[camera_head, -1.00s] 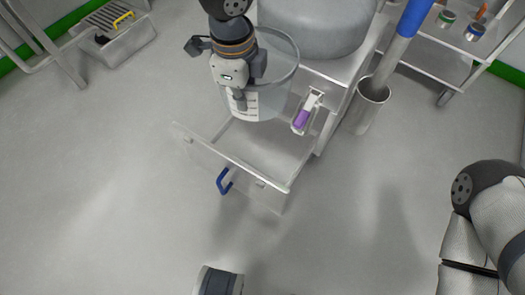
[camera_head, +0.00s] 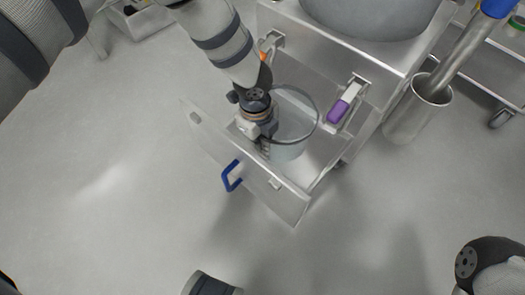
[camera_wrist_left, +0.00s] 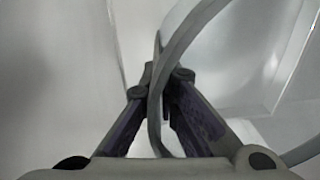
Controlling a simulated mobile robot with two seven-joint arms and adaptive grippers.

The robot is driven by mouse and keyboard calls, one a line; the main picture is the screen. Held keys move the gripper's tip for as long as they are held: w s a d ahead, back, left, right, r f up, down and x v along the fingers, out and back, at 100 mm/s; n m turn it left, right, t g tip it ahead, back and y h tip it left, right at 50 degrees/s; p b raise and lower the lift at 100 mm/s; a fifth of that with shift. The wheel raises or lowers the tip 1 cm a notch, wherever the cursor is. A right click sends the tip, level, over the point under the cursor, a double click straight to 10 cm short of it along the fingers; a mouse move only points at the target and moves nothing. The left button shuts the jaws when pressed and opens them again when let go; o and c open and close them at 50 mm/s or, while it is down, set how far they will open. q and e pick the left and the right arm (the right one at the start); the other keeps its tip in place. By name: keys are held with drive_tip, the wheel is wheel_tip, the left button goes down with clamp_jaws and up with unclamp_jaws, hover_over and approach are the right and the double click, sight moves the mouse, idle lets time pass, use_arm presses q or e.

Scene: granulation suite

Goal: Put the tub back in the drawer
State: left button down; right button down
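The tub (camera_head: 291,149) is a clear round container with a grey rim. In the head view it is low within the outline of the open drawer (camera_head: 208,138), near its front panel; I cannot tell whether its base touches the drawer floor. The drawer front carries a blue handle (camera_head: 231,176). My left gripper (camera_head: 264,146) is on the tub's left side, pointing down. In the left wrist view its fingers (camera_wrist_left: 160,92) are closed on the tub's curved rim (camera_wrist_left: 188,32). My right gripper is out of view; only part of that arm shows at lower right.
A steel cabinet (camera_head: 380,57) with a large grey vessel (camera_head: 375,12) stands behind the drawer. A purple-and-white object (camera_head: 344,104) is on its front, right of the tub. A steel cylinder (camera_head: 410,113) holding a rod stands further right. The floor in front is clear.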

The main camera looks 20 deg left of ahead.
use_arm(q)
drive_tip(key=shift+f+b, duration=0.85)
drive_tip(key=shift+f, duration=1.65)
drive_tip(key=c, duration=1.8)
unclamp_jaws()
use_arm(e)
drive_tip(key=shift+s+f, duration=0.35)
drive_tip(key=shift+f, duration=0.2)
